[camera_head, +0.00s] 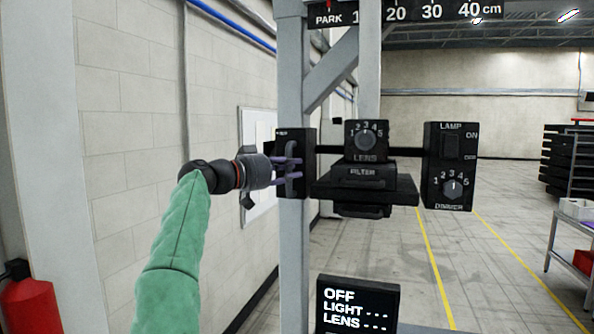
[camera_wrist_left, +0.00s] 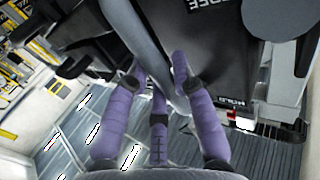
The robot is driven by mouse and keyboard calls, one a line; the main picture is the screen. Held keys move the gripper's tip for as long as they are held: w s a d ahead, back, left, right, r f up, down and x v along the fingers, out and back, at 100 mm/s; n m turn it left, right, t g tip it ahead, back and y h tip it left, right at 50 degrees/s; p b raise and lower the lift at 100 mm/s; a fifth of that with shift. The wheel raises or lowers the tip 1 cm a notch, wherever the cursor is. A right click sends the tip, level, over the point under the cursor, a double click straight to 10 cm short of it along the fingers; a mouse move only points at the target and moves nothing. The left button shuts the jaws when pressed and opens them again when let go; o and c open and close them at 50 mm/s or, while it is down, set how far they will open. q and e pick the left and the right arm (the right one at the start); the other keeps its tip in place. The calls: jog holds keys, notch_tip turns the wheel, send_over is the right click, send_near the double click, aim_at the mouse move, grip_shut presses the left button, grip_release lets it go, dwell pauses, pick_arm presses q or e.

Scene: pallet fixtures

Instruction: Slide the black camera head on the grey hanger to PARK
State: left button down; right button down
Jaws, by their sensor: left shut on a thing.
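The black camera head (camera_head: 366,182) is in the middle of the head view, with LENS and FILTER parts, a LAMP box (camera_head: 451,165) on its right and a black block (camera_head: 305,135) on its left. That block is in front of the grey hanger (camera_head: 293,75). A scale (camera_head: 410,12) at the top reads PARK at its left end, then numbers up to 40 cm. My left gripper (camera_head: 290,168) has its purple fingers around a grey handle on the left block. The wrist view shows this grey handle (camera_wrist_left: 150,45) between the fingers, beside a black plate (camera_wrist_left: 210,60) marked FREE and HOLD.
A display (camera_head: 357,305) below the head reads OFF, LIGHT and LENS. A pale wall stands at the left, with a red extinguisher (camera_head: 30,305) in the corner. Black racks (camera_head: 567,160) and a small table (camera_head: 570,222) stand far right. The floor between is open.

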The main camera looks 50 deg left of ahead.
pick_arm(q)
jog(key=shift+a+r, duration=0.1)
jog(key=c, duration=1.5)
grip_release()
jog(key=shift+s, duration=0.1)
jog(key=shift+o, duration=1)
jog(key=shift+a, duration=0.1)
jog(key=s, duration=1.2)
jog(key=shift+a, duration=0.15)
